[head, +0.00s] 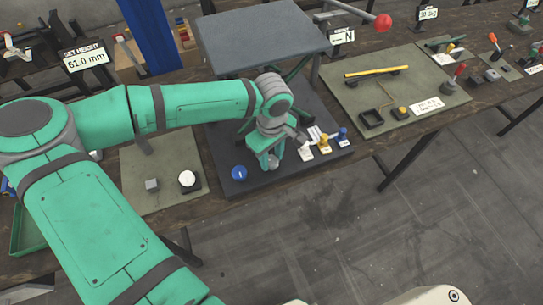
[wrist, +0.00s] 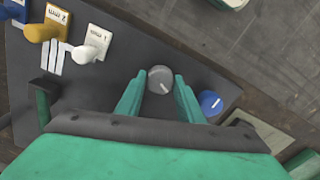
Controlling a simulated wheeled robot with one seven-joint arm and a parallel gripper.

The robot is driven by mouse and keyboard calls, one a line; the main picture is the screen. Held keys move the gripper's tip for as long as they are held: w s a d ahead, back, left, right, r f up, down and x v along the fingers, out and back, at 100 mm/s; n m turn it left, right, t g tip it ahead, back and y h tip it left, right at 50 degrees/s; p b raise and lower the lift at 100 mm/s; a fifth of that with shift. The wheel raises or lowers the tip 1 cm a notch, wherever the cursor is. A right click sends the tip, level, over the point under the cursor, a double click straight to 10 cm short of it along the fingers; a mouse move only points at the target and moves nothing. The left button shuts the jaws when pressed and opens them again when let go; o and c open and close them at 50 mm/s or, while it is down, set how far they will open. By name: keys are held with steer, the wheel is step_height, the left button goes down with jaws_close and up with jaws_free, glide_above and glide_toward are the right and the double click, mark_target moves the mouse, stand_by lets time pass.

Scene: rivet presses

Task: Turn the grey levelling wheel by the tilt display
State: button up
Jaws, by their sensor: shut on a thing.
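The grey levelling wheel (wrist: 160,76), a round knob with a white pointer line, sits between the two green fingers of my gripper (wrist: 159,84) in the wrist view. The fingers close on it from both sides. In the head view my gripper (head: 269,160) points down at the front of the dark press base (head: 222,165), and its fingers mostly hide the wheel. A small display reading in degrees (head: 427,13) stands at the back right; I cannot tell whether it is the tilt display for this wheel.
A blue knob (wrist: 210,102) is close beside my gripper; it also shows in the head view (head: 239,172). White, yellow and blue levers with labels (wrist: 96,42) stand on the other side. A grey press plate (head: 260,35) rises behind my gripper. The floor in front is clear.

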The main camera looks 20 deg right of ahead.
mark_target(271, 160)
steer(key=shift+m, duration=0.7)
steer(key=o, duration=1.1)
step_height(271, 160, up, 11)
steer(key=shift+f, duration=0.1)
